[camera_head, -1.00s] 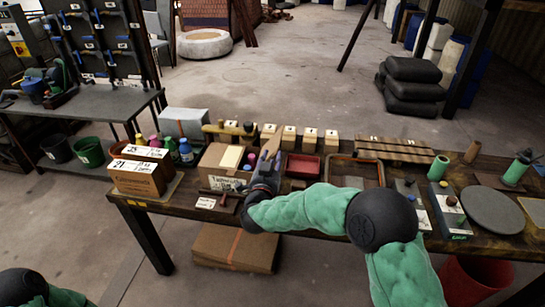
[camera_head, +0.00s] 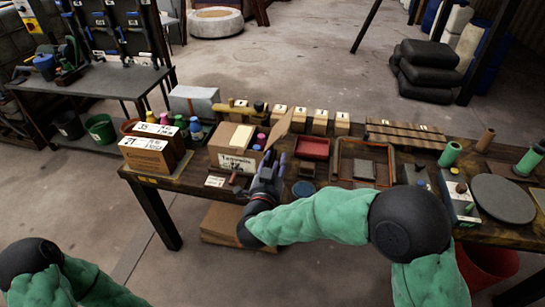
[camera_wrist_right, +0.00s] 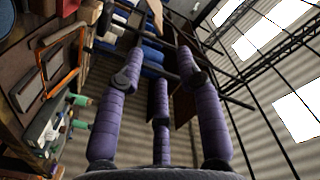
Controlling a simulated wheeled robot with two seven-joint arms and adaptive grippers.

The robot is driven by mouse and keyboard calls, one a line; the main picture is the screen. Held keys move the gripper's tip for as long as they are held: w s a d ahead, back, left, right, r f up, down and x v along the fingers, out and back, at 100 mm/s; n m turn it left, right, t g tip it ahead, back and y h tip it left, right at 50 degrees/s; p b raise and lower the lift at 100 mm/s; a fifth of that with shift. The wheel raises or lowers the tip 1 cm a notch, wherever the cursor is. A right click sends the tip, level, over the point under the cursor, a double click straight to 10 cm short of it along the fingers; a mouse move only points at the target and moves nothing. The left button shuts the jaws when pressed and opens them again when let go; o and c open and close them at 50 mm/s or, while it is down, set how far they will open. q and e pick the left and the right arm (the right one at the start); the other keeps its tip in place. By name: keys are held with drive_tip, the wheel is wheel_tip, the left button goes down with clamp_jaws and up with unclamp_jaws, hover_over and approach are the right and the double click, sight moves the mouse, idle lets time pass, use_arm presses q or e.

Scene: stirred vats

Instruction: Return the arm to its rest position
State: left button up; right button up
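My right gripper (camera_head: 272,160) is over the front edge of the workbench, just to the right of an open cardboard box (camera_head: 236,159) with a printed label. Its fingers point away from me. In the right wrist view its three purple fingers (camera_wrist_right: 160,60) are spread with nothing between them. My right arm, in a green sleeve with black joints, reaches across the bench from the lower right. My left arm shows only as a black joint and green sleeve at the lower left. Its gripper is out of view.
The workbench (camera_head: 340,217) is crowded. Labelled cartons (camera_head: 148,154) and bottles stand left, a red tray (camera_head: 312,147) and a larger brown tray (camera_head: 342,168) in the middle. A grey round plate (camera_head: 503,198) lies right. A red bucket (camera_head: 488,262) stands below. Floor at the front left is clear.

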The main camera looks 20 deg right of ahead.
drive_tip(key=s+a+f+n+g+y+p, duration=0.1)
drive_tip(key=a+f+n+g+y, duration=0.15)
drive_tip(key=f, duration=0.65)
drive_tip(key=s+a+f+n+g+y+p, duration=0.1)
drive_tip(key=a+f+n+y, duration=0.2)
drive_tip(key=f, duration=0.5)
drive_tip(key=s+a+f+n+g+y, duration=0.15)
drive_tip(key=f+y, duration=0.25)
drive_tip(key=f, duration=0.5)
drive_tip(key=s+a+f+n+g+y, duration=0.1)
drive_tip(key=s+a+f+g, duration=0.1)
drive_tip(key=s, duration=0.5)
drive_tip(key=s+a+f+n+g+y+p, duration=0.1)
drive_tip(key=s+a+f+g+y, duration=0.1)
drive_tip(key=s+f+g, duration=0.2)
drive_tip(key=s+a+f+n+g+y+p, duration=0.1)
drive_tip(key=s+a+f+g, duration=0.1)
drive_tip(key=s+f, duration=0.4)
drive_tip(key=s+g, duration=0.1)
drive_tip(key=s, duration=0.3)
drive_tip(key=shift+a+f+n+g, duration=0.15)
drive_tip(key=shift+f+n+g, duration=0.1)
drive_tip(key=shift+n+g, duration=0.05)
drive_tip(key=shift+y, duration=0.25)
